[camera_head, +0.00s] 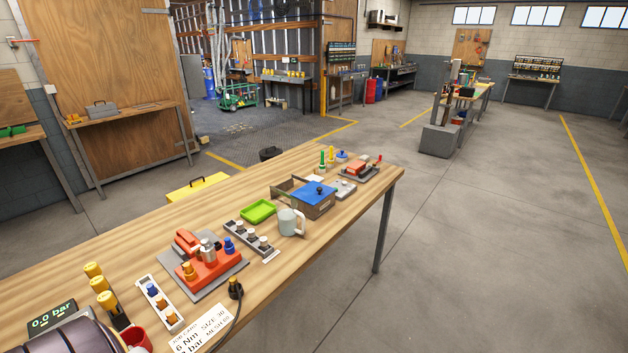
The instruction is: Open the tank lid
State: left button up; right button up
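A grey-brown box-shaped tank (318,211) stands on the far half of the wooden workbench. A flat blue lid (306,194) with a dark knob (320,189) lies over its right part. The tank's left part looks uncovered, with a raised grey-brown wall (281,192); its inside is too small to make out. A pale grey mug (290,222) stands close in front of the tank and hides part of its near side. Neither of my grippers is in view.
A green tray (258,211) lies left of the tank. A grey strip with pegs (252,239) and a red fixture (212,267) stand nearer. Right of the tank are a small grey block (343,188) and another red fixture (358,169). Bare wood (330,245) lies along the bench's right edge.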

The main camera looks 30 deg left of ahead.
aim_at(313, 192)
jog(key=i+l+u, duration=0.25)
jog(key=i, duration=0.15)
jog(key=i+l+u, duration=0.1)
jog(key=i+u, duration=0.15)
jog(key=i, duration=0.2)
